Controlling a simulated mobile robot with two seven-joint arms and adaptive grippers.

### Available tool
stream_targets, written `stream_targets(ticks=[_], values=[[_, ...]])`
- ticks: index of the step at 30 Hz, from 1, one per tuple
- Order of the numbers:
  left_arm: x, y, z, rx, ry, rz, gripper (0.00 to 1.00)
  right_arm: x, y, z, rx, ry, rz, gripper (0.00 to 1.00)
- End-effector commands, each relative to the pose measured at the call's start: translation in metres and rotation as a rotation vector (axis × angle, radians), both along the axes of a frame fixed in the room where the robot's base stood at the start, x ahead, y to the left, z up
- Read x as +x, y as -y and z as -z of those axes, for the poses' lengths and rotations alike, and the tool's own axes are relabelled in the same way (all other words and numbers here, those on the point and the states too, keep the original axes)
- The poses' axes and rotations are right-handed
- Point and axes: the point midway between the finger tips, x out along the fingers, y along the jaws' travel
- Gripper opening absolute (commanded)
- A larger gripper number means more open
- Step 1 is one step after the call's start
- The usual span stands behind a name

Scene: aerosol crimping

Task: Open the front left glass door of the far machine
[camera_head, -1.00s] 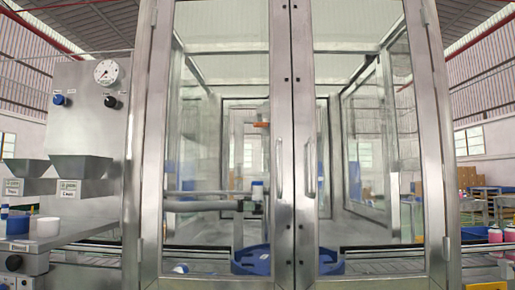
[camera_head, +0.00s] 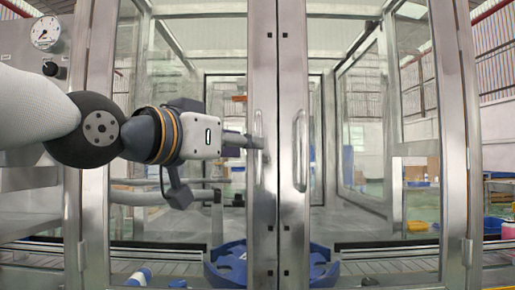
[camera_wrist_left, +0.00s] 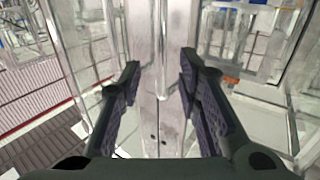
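The front left glass door (camera_head: 262,60) of the machine is shut, its metal stile flush beside the right door's stile. Its upright bar handle (camera_head: 258,128) is on that stile, partly behind my gripper's tips. My left gripper (camera_head: 250,140) reaches in from the left, with its fingers at the handle. In the left wrist view, the gripper's two dark fingers (camera_wrist_left: 158,85) are spread apart, with the handle (camera_wrist_left: 160,45) and stile seen between them. I cannot tell whether a finger touches the handle. My right gripper is not in view.
The right glass door (camera_head: 292,60) with its own handle (camera_head: 300,150) is close beside the left one. Blue curved parts (camera_head: 228,265) are behind the glass at the bottom. A panel with a gauge (camera_head: 45,32) stands at the left. Pink-red bottles (camera_head: 508,231) are at the right.

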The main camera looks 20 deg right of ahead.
Motion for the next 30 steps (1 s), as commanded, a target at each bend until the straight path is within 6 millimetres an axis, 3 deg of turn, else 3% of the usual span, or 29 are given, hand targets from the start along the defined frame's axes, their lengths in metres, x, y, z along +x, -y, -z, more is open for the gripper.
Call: stream_targets(ticks=[6, 17, 22, 30], values=[[0.03, 0.034, 0.003, -0.002, -0.005, 0.0, 0.31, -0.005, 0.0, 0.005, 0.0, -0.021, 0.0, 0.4], [0.035, 0.042, -0.001, -0.001, 0.0, 0.0, 0.31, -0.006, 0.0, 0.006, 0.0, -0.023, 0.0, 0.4], [0.035, 0.042, 0.0, -0.001, 0.0, 0.0, 0.0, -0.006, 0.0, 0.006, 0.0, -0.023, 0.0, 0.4], [0.036, 0.042, 0.0, -0.001, -0.002, 0.001, 0.0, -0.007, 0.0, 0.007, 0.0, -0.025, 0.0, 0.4]])
